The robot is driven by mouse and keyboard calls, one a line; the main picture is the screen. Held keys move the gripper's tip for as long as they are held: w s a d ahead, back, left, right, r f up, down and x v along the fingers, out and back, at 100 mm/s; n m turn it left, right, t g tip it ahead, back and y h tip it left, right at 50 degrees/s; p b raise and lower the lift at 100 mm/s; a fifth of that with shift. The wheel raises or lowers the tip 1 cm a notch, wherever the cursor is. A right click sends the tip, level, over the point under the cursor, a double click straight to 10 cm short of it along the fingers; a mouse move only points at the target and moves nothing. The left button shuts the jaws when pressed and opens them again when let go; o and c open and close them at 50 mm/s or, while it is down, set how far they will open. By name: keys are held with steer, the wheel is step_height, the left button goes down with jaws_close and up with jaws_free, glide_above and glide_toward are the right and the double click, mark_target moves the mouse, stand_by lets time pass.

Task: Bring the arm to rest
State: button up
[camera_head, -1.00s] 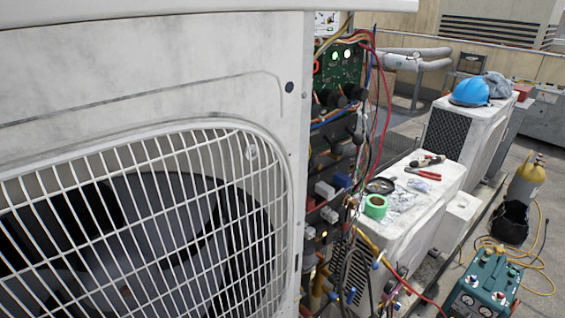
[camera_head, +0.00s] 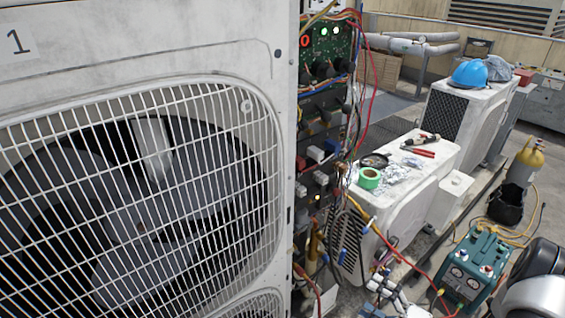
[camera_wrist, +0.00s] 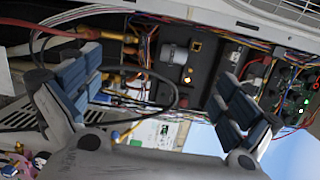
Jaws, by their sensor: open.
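My gripper (camera_wrist: 160,98) is open in the wrist view, its two blue-grey padded fingers wide apart at left and right. I see nothing held between them. Behind the gap are the wiring and parts of an open electrical panel (camera_wrist: 190,60). A dark cable loop passes close to the left finger; I cannot tell whether it touches. In the head view a white and black link of my arm shows at the lower right corner. Pale pieces at the bottom centre may be my gripper's fingers, partly cut off.
The large condenser (camera_head: 150,60) marked 1 fills the left, its open panel (camera_head: 325,110) trailing loose wires. A lower unit (camera_head: 415,190) carries green tape (camera_head: 369,179) and tools. A teal machine (camera_head: 472,268) with a red hose stands near my arm. A blue helmet (camera_head: 470,74) lies farther back.

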steer(key=s+a+r+n+g+h, duration=0.1)
steer(key=s+a+r+n+g, duration=0.3)
steer(key=a+r+g, duration=0.3)
steer(key=s+a+r+n+g+h, duration=0.1)
steer(key=s+a+r+n+g, duration=0.3)
steer(key=r, duration=0.5)
steer(key=s+d+r+n+t+h, duration=0.1)
steer(key=s+r+t+h, duration=0.3)
steer(key=s+r+h, duration=0.7)
steer(key=shift+s+d+r, duration=0.3)
steer(key=shift+s+d, duration=0.1)
steer(key=shift+d, duration=0.2)
steer(key=shift+a, duration=0.1)
